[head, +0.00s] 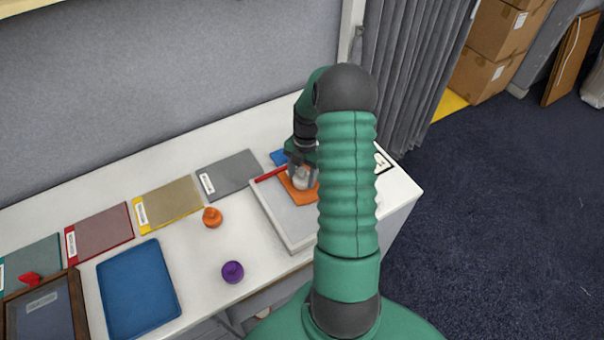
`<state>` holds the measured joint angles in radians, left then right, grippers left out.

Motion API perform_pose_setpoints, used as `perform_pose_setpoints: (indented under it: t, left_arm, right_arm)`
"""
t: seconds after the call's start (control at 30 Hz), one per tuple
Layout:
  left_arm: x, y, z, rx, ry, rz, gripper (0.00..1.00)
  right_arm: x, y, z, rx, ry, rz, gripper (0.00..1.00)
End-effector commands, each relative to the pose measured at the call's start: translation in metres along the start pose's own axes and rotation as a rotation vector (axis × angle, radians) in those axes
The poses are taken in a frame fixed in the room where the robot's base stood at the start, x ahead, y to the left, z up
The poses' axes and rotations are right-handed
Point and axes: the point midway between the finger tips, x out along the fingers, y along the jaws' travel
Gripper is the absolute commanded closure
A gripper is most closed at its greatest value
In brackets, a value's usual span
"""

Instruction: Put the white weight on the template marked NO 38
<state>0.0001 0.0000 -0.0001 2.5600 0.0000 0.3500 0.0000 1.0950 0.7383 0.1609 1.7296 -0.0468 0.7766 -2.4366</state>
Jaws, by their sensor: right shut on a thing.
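My right gripper (303,175) points down over the right part of the table. It is shut on the white weight (300,181), which shows only as a small pale shape between the fingers. The weight is over an orange square plate (287,188) on a pale grey slab (282,219). I cannot tell whether the weight touches the plate. My right arm hides part of the plate and slab. Flat coloured templates lie along the back: grey (233,173), yellow (174,204), red (106,232) and teal (35,259). Their labels are too small to read, so I cannot tell which is NO 38. My left gripper is out of view.
An orange weight (212,218) and a purple weight (232,272) stand mid-table. A blue tray (137,288) and a brown-framed box (77,310) are at left. A red bar (270,174) lies on the slab's back edge. A grey partition (150,80) stands behind the table.

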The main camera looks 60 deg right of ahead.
Motion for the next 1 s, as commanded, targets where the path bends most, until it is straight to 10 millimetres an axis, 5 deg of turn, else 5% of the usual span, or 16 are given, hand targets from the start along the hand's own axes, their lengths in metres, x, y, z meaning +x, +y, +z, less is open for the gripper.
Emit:
perform_pose_setpoints:
  t: [0.17, 0.2, 0.37, 0.73, 1.0]
  left_arm:
    - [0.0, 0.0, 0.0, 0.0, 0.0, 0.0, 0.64]
    - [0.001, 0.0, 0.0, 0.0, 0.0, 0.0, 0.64]
    - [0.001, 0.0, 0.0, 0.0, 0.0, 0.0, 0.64]
    - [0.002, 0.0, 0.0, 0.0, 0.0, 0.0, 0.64]
    - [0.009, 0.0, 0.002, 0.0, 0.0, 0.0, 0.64]
  right_arm:
    - [-0.001, 0.0, 0.002, 0.001, -0.001, 0.002, 1.0]
    - [0.001, 0.0, 0.002, 0.001, 0.0, 0.001, 0.46]
    - [0.0, 0.0, 0.001, 0.001, 0.0, 0.001, 0.25]
    - [-0.006, 0.0, 0.001, 0.001, -0.001, 0.001, 0.25]
    - [-0.068, 0.0, 0.003, 0.001, -0.005, 0.004, 0.25]
